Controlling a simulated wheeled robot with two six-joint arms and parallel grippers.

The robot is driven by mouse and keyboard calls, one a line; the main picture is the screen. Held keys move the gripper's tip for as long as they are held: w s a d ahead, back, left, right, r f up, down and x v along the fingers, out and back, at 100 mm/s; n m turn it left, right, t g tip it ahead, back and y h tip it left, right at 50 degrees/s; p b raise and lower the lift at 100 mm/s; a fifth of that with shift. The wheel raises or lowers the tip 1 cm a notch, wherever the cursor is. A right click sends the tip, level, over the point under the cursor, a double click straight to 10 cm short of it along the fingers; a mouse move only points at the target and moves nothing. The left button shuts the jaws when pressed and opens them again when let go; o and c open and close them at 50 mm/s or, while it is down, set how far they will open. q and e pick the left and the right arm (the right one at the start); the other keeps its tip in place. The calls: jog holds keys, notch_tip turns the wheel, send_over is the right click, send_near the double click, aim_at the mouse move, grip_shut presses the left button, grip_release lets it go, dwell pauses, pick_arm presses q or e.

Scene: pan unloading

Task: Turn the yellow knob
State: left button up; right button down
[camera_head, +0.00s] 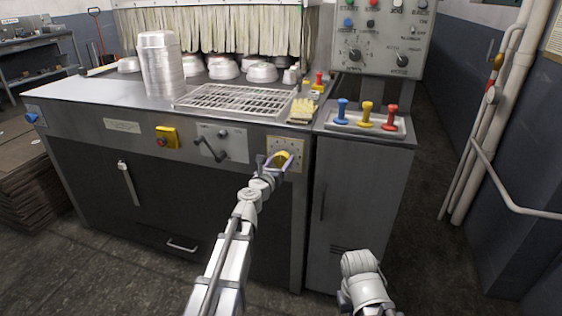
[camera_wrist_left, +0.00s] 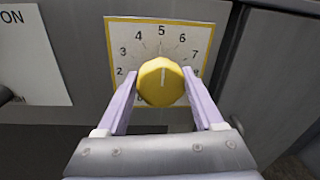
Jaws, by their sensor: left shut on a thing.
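The yellow knob (camera_wrist_left: 161,84) sits on a square numbered dial plate (camera_wrist_left: 193,38) with a yellow border, on the front panel of the machine. The white line on the knob points up, toward the 5. My left gripper (camera_wrist_left: 159,90) has one finger on each side of the knob and is shut on it. In the head view the yellow knob (camera_head: 282,158) is partly hidden by the purple fingers of my left gripper (camera_head: 275,162). The lower part of the dial is hidden. My right arm shows at the lower right, but its fingers cannot be made out.
Blue, yellow and red levers stand on a tray (camera_head: 345,124) at right. Stacked pans (camera_head: 160,65) and a wire rack (camera_head: 235,99) are on top.

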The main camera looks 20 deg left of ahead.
pick_arm(q)
jog(key=c, duration=0.4)
jog(key=shift+c, duration=0.2)
jog(key=shift+m, duration=0.3)
jog(key=m, duration=0.3)
jog(key=shift+d+g+p, duration=0.15)
jog(key=shift+g+p, duration=0.15)
jog(key=shift+p, duration=0.05)
jog(key=m, duration=0.4)
jog(key=shift+d, duration=0.1)
jog(key=m, duration=0.5)
jog(key=shift+s+y+p, duration=0.1)
jog(key=shift+y+p, duration=0.2)
jog(key=shift+p, duration=0.1)
jog(key=shift+d+f+m, duration=0.1)
jog(key=shift+m, duration=2.1)
jog(key=shift+y, duration=0.3)
jog(key=shift+s, duration=0.1)
